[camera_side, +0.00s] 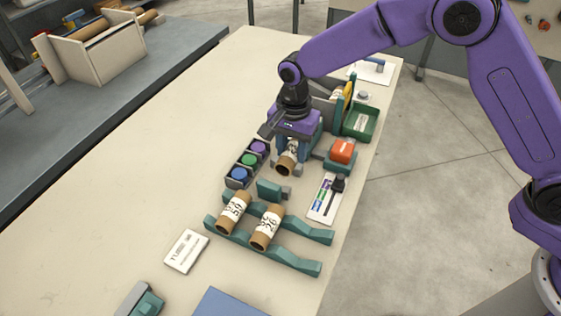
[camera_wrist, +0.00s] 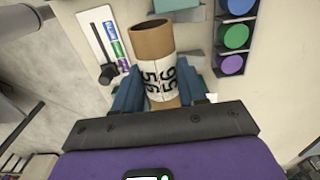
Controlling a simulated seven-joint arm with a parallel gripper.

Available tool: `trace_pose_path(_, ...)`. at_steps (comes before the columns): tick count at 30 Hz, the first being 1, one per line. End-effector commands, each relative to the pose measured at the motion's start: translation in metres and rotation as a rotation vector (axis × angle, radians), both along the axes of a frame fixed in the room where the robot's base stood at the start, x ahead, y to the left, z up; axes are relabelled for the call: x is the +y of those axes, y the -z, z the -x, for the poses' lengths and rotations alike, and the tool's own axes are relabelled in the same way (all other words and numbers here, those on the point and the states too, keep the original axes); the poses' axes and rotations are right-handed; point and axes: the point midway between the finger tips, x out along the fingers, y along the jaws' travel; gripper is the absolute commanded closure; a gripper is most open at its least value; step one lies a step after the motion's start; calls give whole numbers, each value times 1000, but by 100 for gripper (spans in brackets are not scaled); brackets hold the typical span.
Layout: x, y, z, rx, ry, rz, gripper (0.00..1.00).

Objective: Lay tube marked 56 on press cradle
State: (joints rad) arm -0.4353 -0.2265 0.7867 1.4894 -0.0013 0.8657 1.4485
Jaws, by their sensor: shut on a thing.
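My gripper (camera_side: 289,148) is shut on a brown cardboard tube (camera_side: 286,166) with a white label. In the wrist view the tube (camera_wrist: 152,45) stands between the two fingers (camera_wrist: 160,92), and its label reads 56. Its open brown end points away from the gripper's body. In the side view the tube is tilted, among the teal fixtures. The press cradle is not clearly made out; my gripper and wrist cover much of the fixture there. I cannot tell whether the tube touches anything below.
Two labelled tubes, one (camera_side: 234,212) and another reading about 26 (camera_side: 267,227), lie on a teal rack (camera_side: 305,265). Blue, green and purple buttons (camera_side: 249,160) are to the left.

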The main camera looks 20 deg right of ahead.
Motion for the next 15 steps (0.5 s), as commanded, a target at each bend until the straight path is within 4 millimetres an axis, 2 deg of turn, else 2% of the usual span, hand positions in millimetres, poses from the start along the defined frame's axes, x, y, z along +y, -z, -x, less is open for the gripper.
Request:
trace_pose_path(3,8,17,-11,1,0,1,88)
trace_pose_path(6,12,25,-17,-1,0,-1,88)
trace_pose_path(15,18,37,-25,0,-1,0,88)
